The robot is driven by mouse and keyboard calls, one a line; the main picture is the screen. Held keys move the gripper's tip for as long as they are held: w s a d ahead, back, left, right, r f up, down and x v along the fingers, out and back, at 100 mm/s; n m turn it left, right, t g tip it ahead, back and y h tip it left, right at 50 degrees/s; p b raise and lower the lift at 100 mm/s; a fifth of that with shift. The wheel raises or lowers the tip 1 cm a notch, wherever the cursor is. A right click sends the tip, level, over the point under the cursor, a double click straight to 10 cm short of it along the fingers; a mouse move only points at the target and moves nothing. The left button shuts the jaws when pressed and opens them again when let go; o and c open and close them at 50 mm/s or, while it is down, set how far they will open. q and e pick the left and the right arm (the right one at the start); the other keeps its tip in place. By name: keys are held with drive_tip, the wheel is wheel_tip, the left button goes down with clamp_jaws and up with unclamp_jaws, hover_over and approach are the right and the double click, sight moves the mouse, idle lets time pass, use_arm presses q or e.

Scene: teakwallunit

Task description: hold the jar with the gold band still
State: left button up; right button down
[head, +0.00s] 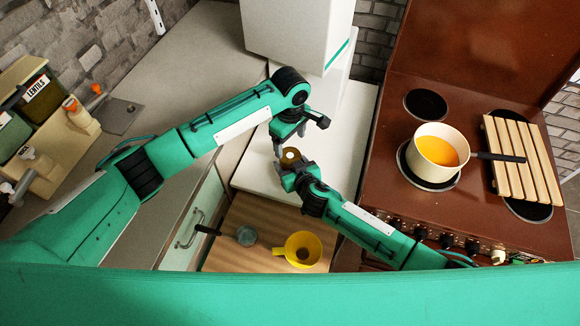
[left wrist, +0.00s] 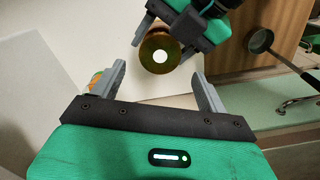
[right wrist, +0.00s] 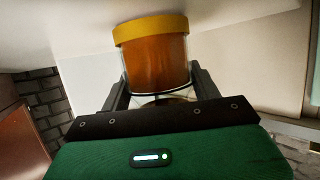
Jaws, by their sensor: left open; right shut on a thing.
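The jar with the gold band (right wrist: 155,65) is held between the fingers of my right gripper (right wrist: 157,88). In the right wrist view its body is clear with orange-brown contents, and the wide gold band is at the top of the picture. In the head view only a small round end of the jar (head: 290,155) shows between the grippers. My left gripper (left wrist: 160,82) is open and comes in from above. In the left wrist view the jar's round end (left wrist: 160,54), with a white spot, lies just beyond the open fingers, apparently not touching them.
The white surface (head: 258,172) lies below the grippers. A yellow funnel (head: 303,250) and a dark-handled strainer (head: 245,236) lie on a wooden board near the front. A pan of orange food (head: 437,152) and a slatted rack (head: 520,160) stand on the brown stove at right.

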sight(290, 155)
use_arm(q)
wheel_tip(290, 155, down, 6)
drive_tip(key=shift+r, duration=0.1)
idle(0.4)
drive_tip(key=c, duration=1)
drive_tip(key=m, duration=0.6)
drive_tip(key=shift+c, duration=0.2)
drive_tip(key=m, duration=0.7)
drive_tip(key=o, duration=1.1)
